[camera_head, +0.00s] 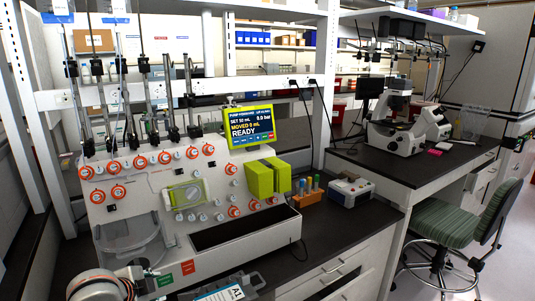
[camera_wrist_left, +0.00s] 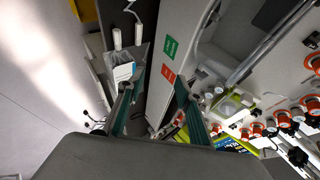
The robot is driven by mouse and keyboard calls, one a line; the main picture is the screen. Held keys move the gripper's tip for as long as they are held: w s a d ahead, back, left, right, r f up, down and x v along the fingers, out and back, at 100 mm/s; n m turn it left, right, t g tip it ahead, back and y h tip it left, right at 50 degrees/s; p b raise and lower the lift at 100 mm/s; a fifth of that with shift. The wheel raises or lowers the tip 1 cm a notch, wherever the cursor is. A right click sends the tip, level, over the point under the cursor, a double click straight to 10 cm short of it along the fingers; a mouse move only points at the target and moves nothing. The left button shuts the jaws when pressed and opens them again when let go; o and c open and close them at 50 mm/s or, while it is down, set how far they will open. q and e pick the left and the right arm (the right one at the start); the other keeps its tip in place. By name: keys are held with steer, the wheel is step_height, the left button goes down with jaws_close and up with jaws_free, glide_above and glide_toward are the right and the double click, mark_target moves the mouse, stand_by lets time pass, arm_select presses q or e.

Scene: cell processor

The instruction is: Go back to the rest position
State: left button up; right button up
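The cell processor (camera_head: 150,215) is a light grey machine with orange-ringed knobs, standing on the dark bench. Its screen (camera_head: 252,127) has a yellow-green frame and reads READY. My left gripper shows in the left wrist view (camera_wrist_left: 153,98), with its two teal-lined fingers apart and nothing visible between them. In the head view, part of my left arm (camera_head: 100,287) is at the bottom left, close to the machine's front; the fingertips are hard to make out there. My right gripper is not in view.
Further right are a microscope (camera_head: 400,120) and a green chair (camera_head: 452,220).

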arm_select(q)
steer(key=s+d+f+n+h, duration=0.1)
steer(key=s+d+f+n, duration=0.15)
steer(key=s+f, duration=0.45)
steer(key=s+d+f+n, duration=0.2)
steer(key=s+f+n, duration=0.15)
steer(key=f, duration=0.75)
steer(key=s+d+f+n, duration=0.1)
steer(key=s+f+n, duration=0.1)
steer(key=s, duration=0.5)
steer(key=s+d+f+n+t, duration=0.1)
steer(key=s+f, duration=0.4)
steer(key=s, duration=0.2)
steer(key=shift+s+d+f+n+h, duration=0.25)
steer(key=shift+s+d+n+h, duration=0.05)
steer(key=shift+d+n+h, duration=0.1)
